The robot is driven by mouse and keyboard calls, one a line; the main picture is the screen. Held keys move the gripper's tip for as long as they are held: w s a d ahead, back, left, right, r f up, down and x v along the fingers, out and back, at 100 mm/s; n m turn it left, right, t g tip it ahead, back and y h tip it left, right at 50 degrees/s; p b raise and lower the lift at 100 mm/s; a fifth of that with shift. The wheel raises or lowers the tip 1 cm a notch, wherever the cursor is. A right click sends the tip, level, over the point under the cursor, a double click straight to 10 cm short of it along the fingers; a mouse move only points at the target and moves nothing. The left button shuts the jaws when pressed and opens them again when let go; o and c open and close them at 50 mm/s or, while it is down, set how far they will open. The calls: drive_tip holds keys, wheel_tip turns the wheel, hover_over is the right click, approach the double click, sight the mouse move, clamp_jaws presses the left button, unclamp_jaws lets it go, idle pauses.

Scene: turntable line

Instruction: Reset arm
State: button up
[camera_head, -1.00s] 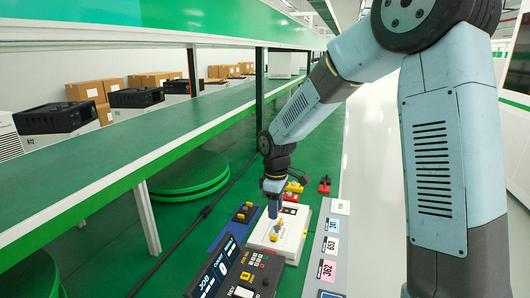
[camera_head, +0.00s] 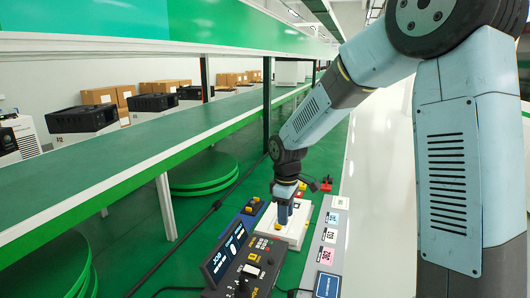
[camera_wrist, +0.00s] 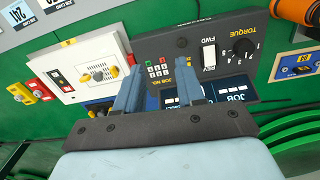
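My gripper (camera_head: 284,215) points down over the white box (camera_head: 297,238) on the floor-level console, beside its yellow knob (camera_head: 281,225). In the wrist view, the two blue-grey fingers of my gripper (camera_wrist: 157,88) stand apart with nothing between them. Beyond them is the dark control panel (camera_wrist: 222,30) with a torque dial, a FWD/REV switch, a keypad and a blue display. The white box (camera_wrist: 75,50) with yellow parts is to the left there. The gripper's distance to the box is hard to tell.
A grey strip (camera_head: 312,262) with numbered labels lies right of the white box. A long green conveyor (camera_head: 130,150) runs along the left, with round green turntables (camera_head: 205,170) below. Black bins (camera_head: 83,118) and cartons stand behind it. An orange cylinder (camera_wrist: 292,10) is in the wrist view.

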drive_tip(key=s+d+r+m+t, duration=0.3)
drive_tip(key=s+d+r+m, duration=0.4)
drive_tip(key=s+d+r, duration=0.55)
drive_tip(key=s+d+r+m+t, duration=0.1)
drive_tip(key=s+d+r+m, duration=0.1)
drive_tip(key=s, duration=0.4)
drive_tip(key=s+d+r+m+t, duration=0.1)
drive_tip(key=s+d+r+m, duration=0.2)
drive_tip(key=s, duration=0.3)
drive_tip(key=shift+s+r+m, duration=0.35)
drive_tip(key=shift+r+m, duration=0.15)
drive_tip(key=shift+m, duration=0.1)
